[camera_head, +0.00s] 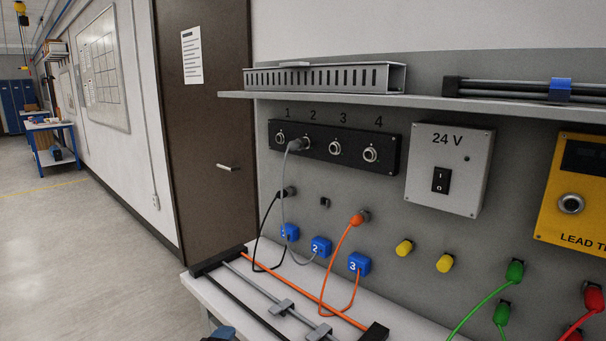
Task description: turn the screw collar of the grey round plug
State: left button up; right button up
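The grey round plug (296,146) sits at socket 2 of the black four-socket panel (353,151) on the grey wall board. Its body points left and slightly down, and its grey cable (283,200) hangs down and loops to the blue block marked 2 (320,248). The screw collar is too small to make out apart from the plug body, so I cannot tell how far it is turned. Sockets 1, 3 and 4 are empty. Neither of my grippers shows in the head view.
A shelf (420,101) juts out above the panel. A black cable (262,228) and an orange cable (337,252) hang below it. A 24 V box (447,169) is to the right. A rail frame (282,305) lies on the bench. A small blue and dark part at the bottom edge is unclear.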

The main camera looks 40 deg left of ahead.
pick_arm(q)
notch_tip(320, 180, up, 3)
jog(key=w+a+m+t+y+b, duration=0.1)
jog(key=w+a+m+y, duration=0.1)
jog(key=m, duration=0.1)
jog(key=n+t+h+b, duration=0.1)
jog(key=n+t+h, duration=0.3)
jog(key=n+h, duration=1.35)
send_near(296, 145)
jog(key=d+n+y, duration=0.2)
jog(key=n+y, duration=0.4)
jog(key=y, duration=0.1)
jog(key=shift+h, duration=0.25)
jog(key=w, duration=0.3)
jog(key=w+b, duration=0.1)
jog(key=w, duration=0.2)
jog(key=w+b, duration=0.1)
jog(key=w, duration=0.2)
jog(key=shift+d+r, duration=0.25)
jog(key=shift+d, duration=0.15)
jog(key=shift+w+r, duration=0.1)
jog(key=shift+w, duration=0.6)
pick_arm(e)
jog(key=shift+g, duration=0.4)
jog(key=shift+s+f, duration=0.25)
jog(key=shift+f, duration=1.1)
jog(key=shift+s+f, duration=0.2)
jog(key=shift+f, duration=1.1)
